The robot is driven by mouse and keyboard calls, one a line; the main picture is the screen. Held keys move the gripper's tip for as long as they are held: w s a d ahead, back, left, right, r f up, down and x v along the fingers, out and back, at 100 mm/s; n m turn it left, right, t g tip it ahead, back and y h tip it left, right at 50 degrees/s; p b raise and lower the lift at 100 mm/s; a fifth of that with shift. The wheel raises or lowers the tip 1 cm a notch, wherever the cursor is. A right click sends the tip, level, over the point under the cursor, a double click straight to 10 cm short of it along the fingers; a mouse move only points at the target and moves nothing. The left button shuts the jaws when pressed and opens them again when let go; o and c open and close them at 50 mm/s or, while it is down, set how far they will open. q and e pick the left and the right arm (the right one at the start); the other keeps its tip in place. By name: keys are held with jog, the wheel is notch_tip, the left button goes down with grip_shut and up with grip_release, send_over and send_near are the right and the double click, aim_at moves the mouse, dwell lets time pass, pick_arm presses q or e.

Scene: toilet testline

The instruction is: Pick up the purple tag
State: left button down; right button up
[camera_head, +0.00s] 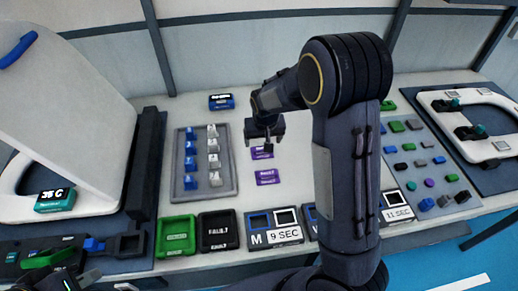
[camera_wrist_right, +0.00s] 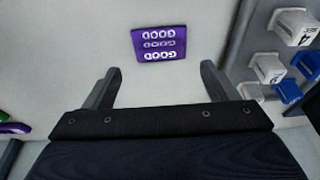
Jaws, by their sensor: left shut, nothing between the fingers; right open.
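Two purple tags with white lettering lie on the white worktop in the head view. The upper purple tag (camera_head: 262,154) is partly covered by my right gripper (camera_head: 266,141); the lower purple tag (camera_head: 267,177) lies just below it in the picture. In the right wrist view, one purple tag (camera_wrist_right: 159,43) reading "GOOD" lies flat beyond the two spread fingertips of my right gripper (camera_wrist_right: 160,73). The gap between these fingers is empty. My left gripper (camera_head: 76,282) is shut at the bottom left corner of the head view, mostly cut off.
A grey tray (camera_head: 178,165) with white and blue pieces stands left of the tags; its edge shows in the wrist view (camera_wrist_right: 240,40). Green (camera_head: 176,236) and black bins and a "9 SEC" box (camera_head: 275,238) line the front. A blue board (camera_head: 415,125) holds small parts at right.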

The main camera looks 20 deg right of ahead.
aim_at(262, 149)
jog(key=x, duration=0.5)
jog(key=shift+s+f+p, duration=0.1)
jog(key=shift+s+p, duration=0.05)
jog(key=shift+p, duration=0.15)
jog(key=c, duration=0.8)
jog(key=shift+o, duration=0.2)
